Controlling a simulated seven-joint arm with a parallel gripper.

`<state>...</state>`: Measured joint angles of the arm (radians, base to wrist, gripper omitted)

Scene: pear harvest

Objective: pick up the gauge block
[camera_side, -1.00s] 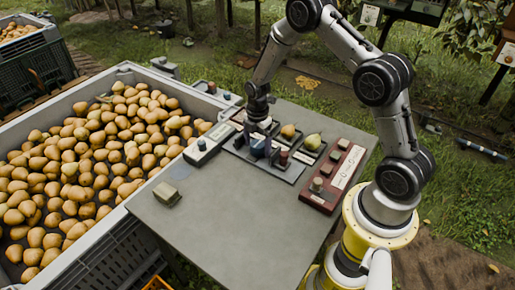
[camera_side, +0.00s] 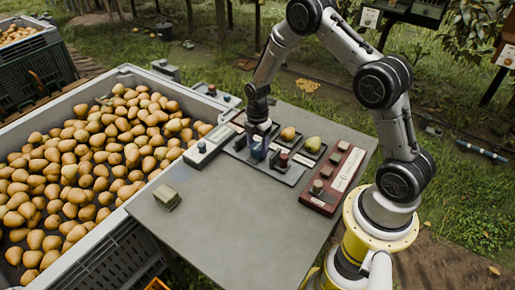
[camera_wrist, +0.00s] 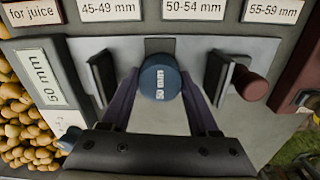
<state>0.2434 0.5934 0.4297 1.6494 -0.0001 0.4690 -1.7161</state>
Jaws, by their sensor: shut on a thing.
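The gauge block is a blue cylinder with a round top marked 50 mm (camera_wrist: 160,82). In the wrist view it is in the middle, between the two dark fingers of my gripper (camera_wrist: 161,98). The gripper is shut on it, one finger on each side. In the side view the blue block (camera_side: 258,150) shows under my gripper (camera_side: 258,134), at a grey fixture plate (camera_side: 284,176) on the table. The view does not show clearly whether its underside touches the plate.
Dark upright jaws (camera_wrist: 103,78) and a red-brown knob (camera_wrist: 250,86) stand close on either side. A gauge with a 50 mm display (camera_wrist: 42,77) is at left. Pears sit on trays behind. A pear bin (camera_side: 95,238) borders the table; the table front (camera_side: 235,225) is mostly clear.

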